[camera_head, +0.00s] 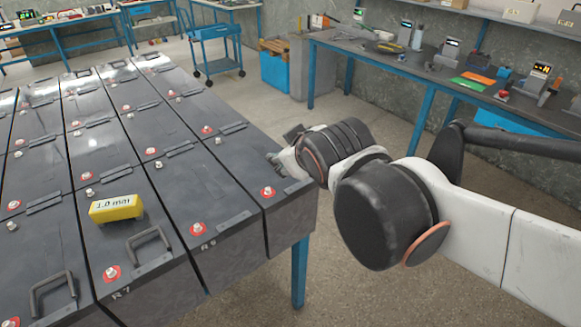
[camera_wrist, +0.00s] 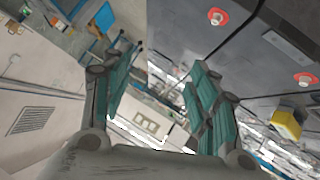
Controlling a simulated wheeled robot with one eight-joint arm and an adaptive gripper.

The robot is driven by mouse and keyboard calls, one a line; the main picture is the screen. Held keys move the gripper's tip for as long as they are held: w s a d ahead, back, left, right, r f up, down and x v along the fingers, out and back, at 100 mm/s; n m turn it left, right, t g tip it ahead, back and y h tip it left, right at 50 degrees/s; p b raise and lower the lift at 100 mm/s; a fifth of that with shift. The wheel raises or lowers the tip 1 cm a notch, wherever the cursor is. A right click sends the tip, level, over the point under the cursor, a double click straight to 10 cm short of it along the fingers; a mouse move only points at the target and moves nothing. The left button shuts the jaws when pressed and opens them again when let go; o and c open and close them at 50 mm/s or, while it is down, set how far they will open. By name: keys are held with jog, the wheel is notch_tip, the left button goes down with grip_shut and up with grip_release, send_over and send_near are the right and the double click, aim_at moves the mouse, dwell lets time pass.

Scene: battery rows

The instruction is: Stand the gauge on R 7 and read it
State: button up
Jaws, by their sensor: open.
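The gauge is a yellow block (camera_head: 116,208) with a pale face that appears to read "1.0 mm". It stands on the dark battery marked R 7 (camera_head: 160,265), behind that battery's front handle and red-ringed terminal. In the wrist view the yellow gauge (camera_wrist: 288,124) shows at the right, its face not legible. My gripper (camera_head: 283,160) is over the right edge of the battery rows, well right of the gauge and apart from it. In the wrist view my gripper (camera_wrist: 160,75) has its teal-padded fingers spread with nothing between them. The fingertips are small and partly hidden in the head view.
Several dark batteries with red-ringed terminals and raised handles (camera_head: 52,290) fill the left. Open floor (camera_head: 370,275) lies right of them. A workbench with tools (camera_head: 425,68) stands along the right wall. A blue cart (camera_head: 215,50) and a blue bin (camera_head: 274,72) stand behind.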

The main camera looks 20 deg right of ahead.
jog(key=s+a+f+m+g, duration=0.1)
jog(key=s+f+m, duration=0.1)
jog(key=s, duration=0.3)
jog(key=s+a+f+m+g+y, duration=0.1)
jog(key=s+f+g, duration=0.1)
jog(key=s+f, duration=0.2)
jog(key=shift+s+a+m+g+y, duration=0.3)
jog(key=shift+s+m, duration=0.1)
jog(key=shift+s, duration=0.3)
dwell(1.7)
